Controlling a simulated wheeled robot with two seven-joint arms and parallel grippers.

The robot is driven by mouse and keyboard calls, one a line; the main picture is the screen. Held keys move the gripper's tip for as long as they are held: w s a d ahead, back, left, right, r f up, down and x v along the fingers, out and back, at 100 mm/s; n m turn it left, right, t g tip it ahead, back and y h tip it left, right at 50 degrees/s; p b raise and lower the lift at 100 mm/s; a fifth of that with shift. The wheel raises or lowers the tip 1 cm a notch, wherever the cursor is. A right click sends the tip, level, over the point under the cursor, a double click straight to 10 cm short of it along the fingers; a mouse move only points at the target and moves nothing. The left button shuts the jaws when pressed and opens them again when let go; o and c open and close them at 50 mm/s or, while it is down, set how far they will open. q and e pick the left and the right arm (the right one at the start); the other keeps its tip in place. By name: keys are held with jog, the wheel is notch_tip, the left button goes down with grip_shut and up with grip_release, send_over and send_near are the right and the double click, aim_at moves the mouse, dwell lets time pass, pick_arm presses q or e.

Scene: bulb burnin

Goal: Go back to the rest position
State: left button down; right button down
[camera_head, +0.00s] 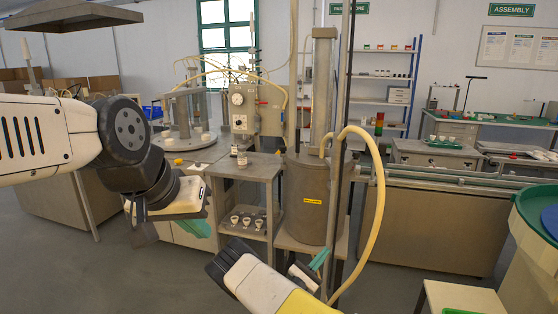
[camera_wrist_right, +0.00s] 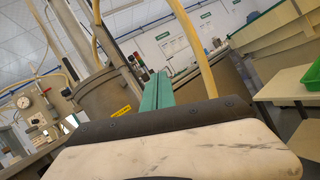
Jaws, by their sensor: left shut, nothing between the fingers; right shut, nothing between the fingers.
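My left arm comes in from the left, bent at the wrist. Its gripper (camera_head: 197,228) hangs low in front of the grey bench, its teal fingers partly hidden by the white hand; it is shut and holds nothing. My right gripper (camera_head: 320,259) is at the bottom middle of the head view, in front of the grey cylindrical tank (camera_head: 306,200). In the right wrist view its teal fingers (camera_wrist_right: 156,92) lie together, empty, pointing away from the camera. The tank stands behind them there.
A yellow hose (camera_head: 380,190) loops down beside the right gripper. A conveyor (camera_head: 445,180) runs right of the tank. A green-rimmed drum (camera_head: 528,225) stands far right. Open floor lies between.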

jog(key=s+d+r+m+g+y, duration=0.3)
jog(key=s+d+r+m+g, duration=0.85)
jog(key=r+m+g, duration=0.35)
jog(key=s+a+r+m+t+y, duration=0.3)
jog(key=s+a+r+y, duration=0.3)
jog(key=s+r, duration=0.4)
jog(key=s+a+r+m+t+y, duration=0.3)
jog(key=s+a+r+y, duration=0.3)
jog(key=s+r+y, duration=0.3)
jog(key=s+r, duration=0.2)
jog(key=s, duration=0.1)
jog(key=shift+s+a+r+m+y, duration=0.15)
jog(key=shift+s+a+m+y, duration=0.15)
jog(key=shift+s+a, duration=0.1)
